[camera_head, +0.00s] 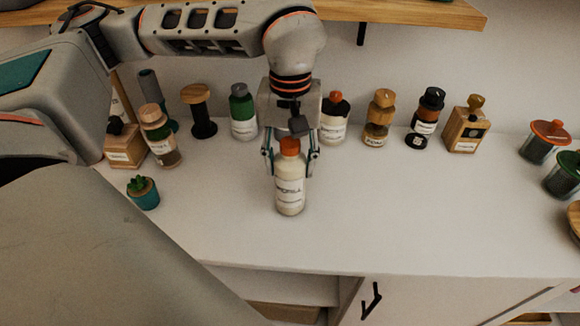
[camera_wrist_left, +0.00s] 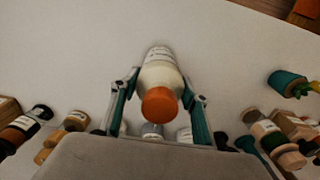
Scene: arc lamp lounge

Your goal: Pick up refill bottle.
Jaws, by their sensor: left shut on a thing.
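The refill bottle (camera_head: 290,190) is cream white with an orange cap and a printed label, upright at the middle of the white counter in the head view. My left gripper (camera_head: 291,168) comes down from above and is shut on it, one finger on each side just below the cap. In the left wrist view the bottle (camera_wrist_left: 160,88) shows between the two fingers (camera_wrist_left: 158,100), its orange cap towards the camera. I cannot tell whether its base touches the counter. My right gripper is in neither view.
A row of bottles and grinders stands along the wall behind, including a green bottle (camera_head: 243,112) and a wooden square bottle (camera_head: 467,125). A small potted succulent (camera_head: 143,193) stands at left. Lidded jars (camera_head: 545,140) stand at right. The counter front (camera_head: 400,235) is clear.

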